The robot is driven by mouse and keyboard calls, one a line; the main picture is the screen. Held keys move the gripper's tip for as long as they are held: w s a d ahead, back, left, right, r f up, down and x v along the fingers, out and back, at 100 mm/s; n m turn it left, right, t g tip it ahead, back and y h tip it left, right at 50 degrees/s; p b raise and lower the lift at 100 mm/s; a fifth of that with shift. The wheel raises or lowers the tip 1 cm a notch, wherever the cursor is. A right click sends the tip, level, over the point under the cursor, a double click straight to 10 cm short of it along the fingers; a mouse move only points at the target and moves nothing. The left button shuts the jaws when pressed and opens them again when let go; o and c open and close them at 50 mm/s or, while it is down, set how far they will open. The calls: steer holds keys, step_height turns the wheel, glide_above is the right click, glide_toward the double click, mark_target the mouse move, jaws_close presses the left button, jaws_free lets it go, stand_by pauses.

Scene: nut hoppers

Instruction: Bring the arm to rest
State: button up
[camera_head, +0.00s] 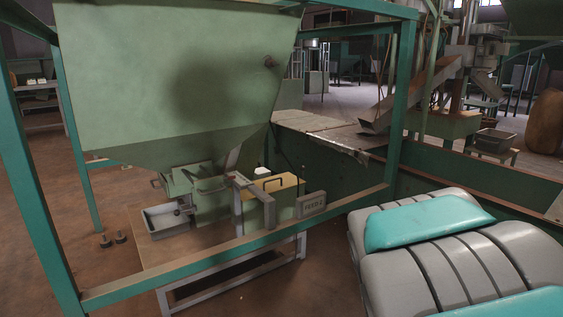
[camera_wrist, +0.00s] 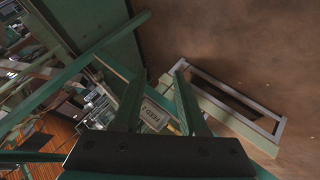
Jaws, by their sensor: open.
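My gripper (camera_wrist: 161,72) shows only in the wrist view. Its two dark fingers stand apart, with nothing held between them. Behind and between the fingers, a pale label plate (camera_wrist: 158,116) is partly hidden by them.
Teal frame posts and a rail (camera_head: 240,246) surround the hopper. A low table (camera_head: 150,246) bears the feeder and a grey tray (camera_head: 168,221). In the wrist view the metal stand (camera_wrist: 270,137) lies right of the fingers, with bare brown floor (camera_wrist: 250,40) beyond.

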steer(key=s+a+f+m+g+y, duration=0.15)
steer(key=s+g, duration=0.25)
steer(key=s, duration=0.9)
steer(key=s+a+m+g+y+p, duration=0.1)
steer(key=s+a+m+g, duration=0.25)
steer(key=s, duration=0.95)
steer(key=s+a+f+m+g+y, duration=0.15)
steer(key=s+g, duration=0.25)
steer(key=s, duration=0.9)
step_height(320, 180, up, 12)
steer(key=h+p, duration=0.1)
steer(key=p, duration=1)
steer(key=shift+w+m+p, duration=0.35)
steer(key=shift+w, duration=0.1)
